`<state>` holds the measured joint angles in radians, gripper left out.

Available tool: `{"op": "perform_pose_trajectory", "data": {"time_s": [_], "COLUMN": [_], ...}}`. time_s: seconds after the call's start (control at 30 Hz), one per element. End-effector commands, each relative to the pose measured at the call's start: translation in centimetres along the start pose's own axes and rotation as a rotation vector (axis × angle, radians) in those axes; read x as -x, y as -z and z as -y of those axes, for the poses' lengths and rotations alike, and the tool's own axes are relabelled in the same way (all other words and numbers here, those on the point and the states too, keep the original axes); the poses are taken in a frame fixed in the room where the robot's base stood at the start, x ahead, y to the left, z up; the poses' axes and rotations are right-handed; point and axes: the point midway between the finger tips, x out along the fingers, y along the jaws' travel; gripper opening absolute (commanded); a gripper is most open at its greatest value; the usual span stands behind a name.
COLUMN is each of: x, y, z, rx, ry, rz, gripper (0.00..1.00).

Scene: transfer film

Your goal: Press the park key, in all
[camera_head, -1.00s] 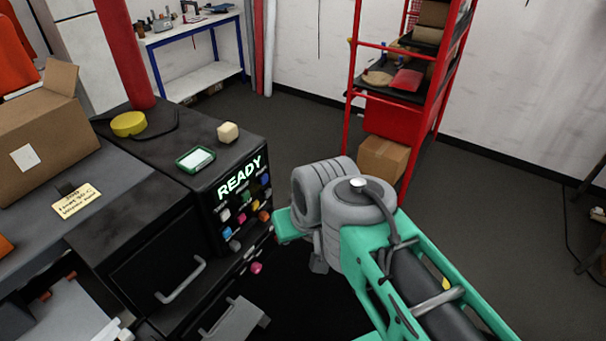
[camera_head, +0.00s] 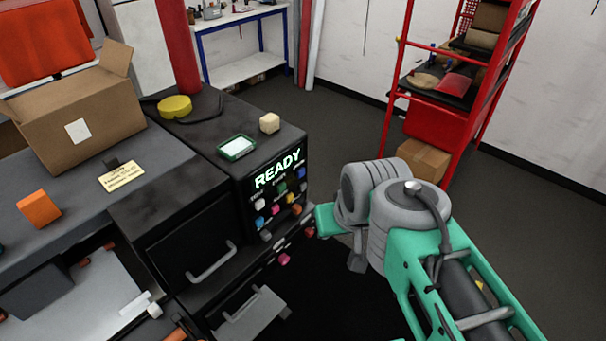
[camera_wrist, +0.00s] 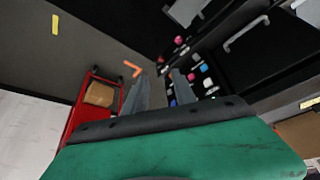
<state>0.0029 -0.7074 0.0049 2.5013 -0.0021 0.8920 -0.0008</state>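The black machine's control panel shows a lit READY sign (camera_head: 278,168) above several small coloured keys (camera_head: 277,207). The labels by the keys are too small to read, so I cannot tell which is the park key. The keys also show in the wrist view (camera_wrist: 196,76), tilted, beyond the right finger. My gripper (camera_wrist: 160,88) is open and empty, its two grey fingers apart. It is off to the right of the panel in the head view, where the fingers cannot be made out clearly. No contact with a key is visible.
A pink knob (camera_head: 284,259) sticks out below the panel, near drawer handles (camera_head: 212,264). A green-framed device (camera_head: 237,147) and a pale block (camera_head: 269,123) sit on the machine. A red shelf rack (camera_head: 396,95) stands behind my arm. Open floor lies between.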

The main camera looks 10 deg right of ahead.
Motion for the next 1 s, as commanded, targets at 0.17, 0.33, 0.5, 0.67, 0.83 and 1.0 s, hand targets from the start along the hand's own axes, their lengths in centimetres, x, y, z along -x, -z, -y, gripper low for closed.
{"op": "perform_pose_trajectory", "data": {"time_s": [0.17,0.33,0.5,0.67,0.83,1.0], "x": [0.01,0.01,0.01,0.01,0.01,0.01], "y": [0.00,0.00,0.01,0.00,0.01,0.01], "z": [0.00,0.00,0.00,0.00,0.00,0.00], "rx": [0.000,0.000,0.000,0.000,0.000,0.000], "ry": [0.000,0.000,0.000,0.000,0.000,0.000], "rz": [0.000,0.000,0.000,0.000,0.000,0.000], "gripper": [0.17,0.03,0.00,0.00,0.00,0.00]}}
